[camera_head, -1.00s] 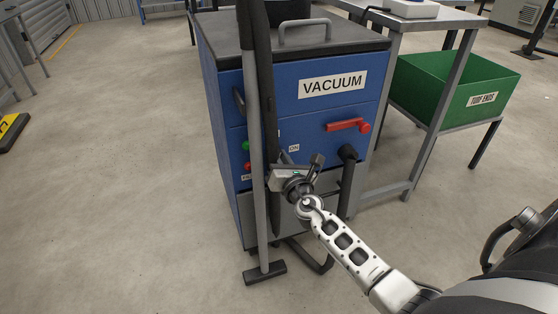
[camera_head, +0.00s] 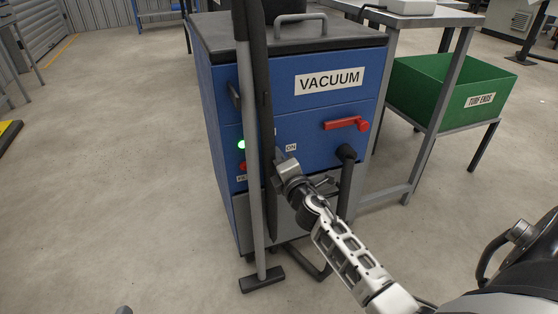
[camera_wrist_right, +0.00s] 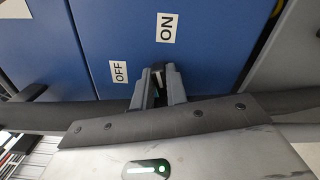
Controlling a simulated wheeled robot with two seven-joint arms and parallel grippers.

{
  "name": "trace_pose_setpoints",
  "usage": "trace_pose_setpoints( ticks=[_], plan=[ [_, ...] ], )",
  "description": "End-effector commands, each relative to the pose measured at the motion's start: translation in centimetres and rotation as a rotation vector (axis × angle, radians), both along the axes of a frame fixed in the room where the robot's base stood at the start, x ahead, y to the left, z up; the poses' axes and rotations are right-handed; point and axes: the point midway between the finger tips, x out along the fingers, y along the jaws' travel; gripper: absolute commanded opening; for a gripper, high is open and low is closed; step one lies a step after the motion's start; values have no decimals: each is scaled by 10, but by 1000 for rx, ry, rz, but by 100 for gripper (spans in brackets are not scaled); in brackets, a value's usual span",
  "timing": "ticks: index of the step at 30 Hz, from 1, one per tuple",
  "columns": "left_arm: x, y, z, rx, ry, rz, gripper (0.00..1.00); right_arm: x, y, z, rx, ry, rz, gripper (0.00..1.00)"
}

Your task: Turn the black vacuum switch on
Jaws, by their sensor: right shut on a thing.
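The blue vacuum cabinet (camera_head: 312,113) stands in front of me with a VACUUM label. My right gripper (camera_wrist_right: 159,80) is shut on the black switch (camera_wrist_right: 157,69), which shows between its fingertips in the right wrist view. The ON label (camera_wrist_right: 166,28) and the OFF label (camera_wrist_right: 119,72) are on the blue panel near it. In the head view the switch is hidden behind my gripper and the upright wand. A green lamp (camera_head: 241,145) glows brightly on the cabinet front, above a dull red lamp (camera_head: 242,167). My left gripper is not in view.
A grey wand (camera_head: 253,150) with a black hose stands upright before the cabinet, close to my right gripper. A red handle (camera_head: 346,124) and a black hose fitting (camera_head: 346,153) are at the right. A green bin (camera_head: 429,93) sits on a stand beyond.

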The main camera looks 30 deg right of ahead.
Motion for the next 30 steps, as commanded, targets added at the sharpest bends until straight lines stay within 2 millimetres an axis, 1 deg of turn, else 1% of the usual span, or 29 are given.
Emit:
trace_pose_setpoints(
  ticks=[6, 13, 21, 30],
  plan=[
    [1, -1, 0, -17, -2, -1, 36, -1, 0, -4, 156, -36, -1, 0],
    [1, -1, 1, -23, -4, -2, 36, -1, 0, -5, 258, -60, 0, 0],
    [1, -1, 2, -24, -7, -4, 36, -1, 0, -5, 306, -71, 0, 0],
    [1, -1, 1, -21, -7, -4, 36, -1, 0, -6, 312, -72, 0, 0]
  ],
)
